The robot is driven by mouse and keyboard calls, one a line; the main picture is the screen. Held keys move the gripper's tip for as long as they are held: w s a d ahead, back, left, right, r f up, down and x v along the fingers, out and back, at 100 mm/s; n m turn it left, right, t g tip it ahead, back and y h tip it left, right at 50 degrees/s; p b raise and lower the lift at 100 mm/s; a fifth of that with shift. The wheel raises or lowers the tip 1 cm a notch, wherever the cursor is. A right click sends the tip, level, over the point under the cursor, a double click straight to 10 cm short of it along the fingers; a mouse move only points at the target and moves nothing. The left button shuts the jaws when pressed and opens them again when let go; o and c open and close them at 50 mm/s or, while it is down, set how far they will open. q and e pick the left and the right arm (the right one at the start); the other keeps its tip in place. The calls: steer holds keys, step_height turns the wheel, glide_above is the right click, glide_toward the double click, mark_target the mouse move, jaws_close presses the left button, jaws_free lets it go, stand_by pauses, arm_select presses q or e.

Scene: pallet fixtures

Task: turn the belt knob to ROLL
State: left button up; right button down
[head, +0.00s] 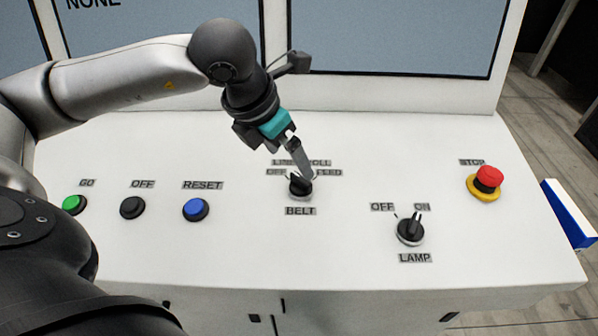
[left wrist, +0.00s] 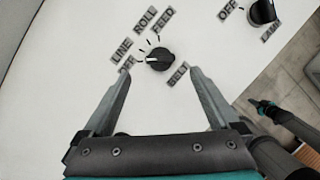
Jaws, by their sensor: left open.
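The black belt knob (head: 300,188) is on the white sloping panel above the BELT label. In the left wrist view the belt knob (left wrist: 160,60) shows whole, with OFF, LINE, ROLL and FEED labels around it. Its white mark appears to face the OFF side, away from the ROLL label (left wrist: 145,18). My left gripper (head: 300,172) is over the knob and partly covers the labels in the head view. In the left wrist view its open fingers (left wrist: 160,74) stand either side of the knob's near side, with nothing held. I cannot tell whether they touch the panel.
The lamp knob (head: 410,229) and red stop button (head: 488,178) are to the right. Green (head: 74,205), black (head: 132,207) and blue (head: 195,209) buttons are to the left. Dark parts of my own body with teal show at the right of the left wrist view.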

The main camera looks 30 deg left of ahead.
mark_target(301, 178)
arm_select(q)
steer(key=x, duration=0.7)
steer(key=shift+f, duration=0.15)
steer(key=c, duration=1.4)
steer(key=shift+w, duration=0.1)
